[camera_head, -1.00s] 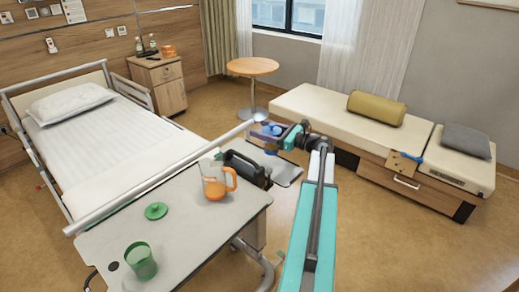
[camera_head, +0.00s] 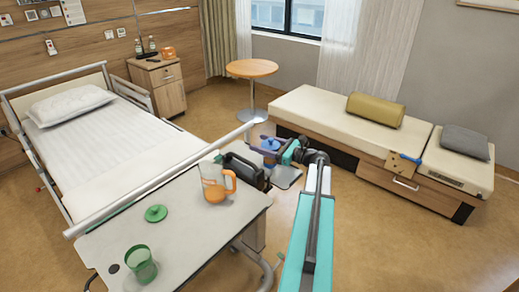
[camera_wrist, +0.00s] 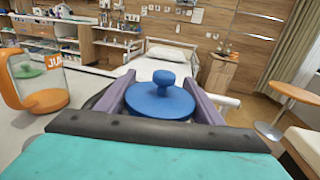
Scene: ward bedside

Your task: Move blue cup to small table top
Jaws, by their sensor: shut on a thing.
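The blue cup (camera_head: 270,145) is held between the jaws of my gripper (camera_head: 267,150), in the air beyond the right far corner of the overbed table. In the wrist view its round blue lid with a knob (camera_wrist: 160,101) shows between the two purple fingers of my gripper (camera_wrist: 158,92); the cup's body is mostly hidden. The small table (camera_head: 251,68), round and wooden on a metal post, stands farther back near the window, apart from my gripper. It also shows at the right edge of the wrist view (camera_wrist: 297,93). Its top is bare.
The overbed table (camera_head: 190,243) bears an orange-handled jug (camera_head: 213,183), a green lid (camera_head: 156,213) and a green cup (camera_head: 141,264). The bed (camera_head: 120,150) lies left, a cushioned bench (camera_head: 320,115) right. Open floor lies before the small table.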

